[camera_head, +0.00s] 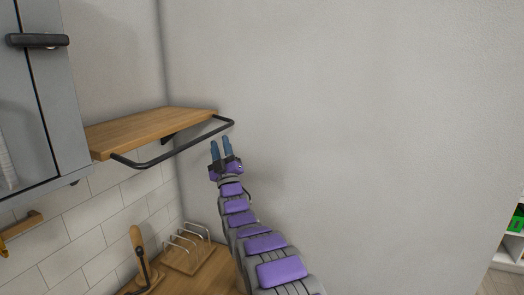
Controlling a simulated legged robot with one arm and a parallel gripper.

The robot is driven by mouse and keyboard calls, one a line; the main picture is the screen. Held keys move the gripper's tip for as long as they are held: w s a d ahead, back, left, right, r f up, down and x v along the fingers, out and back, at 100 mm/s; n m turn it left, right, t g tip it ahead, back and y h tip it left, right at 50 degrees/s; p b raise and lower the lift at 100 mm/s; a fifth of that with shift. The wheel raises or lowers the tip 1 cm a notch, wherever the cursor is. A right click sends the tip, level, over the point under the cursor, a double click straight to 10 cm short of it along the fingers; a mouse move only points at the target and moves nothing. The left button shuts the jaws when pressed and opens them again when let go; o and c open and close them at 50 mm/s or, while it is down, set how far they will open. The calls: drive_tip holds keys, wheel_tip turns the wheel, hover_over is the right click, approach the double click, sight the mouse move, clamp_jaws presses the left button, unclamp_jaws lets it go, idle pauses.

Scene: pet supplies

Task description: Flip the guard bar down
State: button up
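The guard bar (185,146) is a thin black rod with bent ends. It runs along the front of a wooden wall shelf (150,129) and stands out from it at about the shelf's level. My gripper (221,145) is just below and to the right of the bar's right part, with its two blue-grey fingers pointing up. A gap shows between the fingers, and nothing is seen between them. The fingertips look apart from the bar, though the depth between them is hard to tell.
A grey cabinet (38,100) with a black handle hangs at the left. Below, a wooden counter holds a wire rack (188,247) and a wooden-handled tool (138,250). The wall to the right is bare. A white shelf unit (510,247) stands far right.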

drive_tip(key=s+d+f+m+g+h, duration=0.3)
drive_tip(key=s+d+f+g+h, duration=0.1)
drive_tip(key=s+d+f+g, duration=0.35)
drive_tip(key=s+d+f+m+g+h, duration=0.35)
drive_tip(key=s+d+f+g, duration=0.2)
drive_tip(key=s+d, duration=0.4)
drive_tip(key=s+d+f+m+g, duration=0.1)
drive_tip(key=s+d+f+g, duration=0.2)
drive_tip(key=s, duration=1.2)
drive_tip(key=s+d+f+m+g+h, duration=0.1)
drive_tip(key=s+d+f+g, duration=0.3)
drive_tip(key=s, duration=1.2)
drive_tip(key=s+d+f+m+g+h, duration=0.1)
drive_tip(key=s+d+f+m+g, duration=0.2)
drive_tip(key=s, duration=1.3)
wheel_tip(320, 180, down, 2)
drive_tip(key=g, duration=0.3)
drive_tip(key=shift+s+d+g, duration=0.25)
drive_tip(key=shift+d+g, duration=0.05)
drive_tip(key=shift+d, duration=0.1)
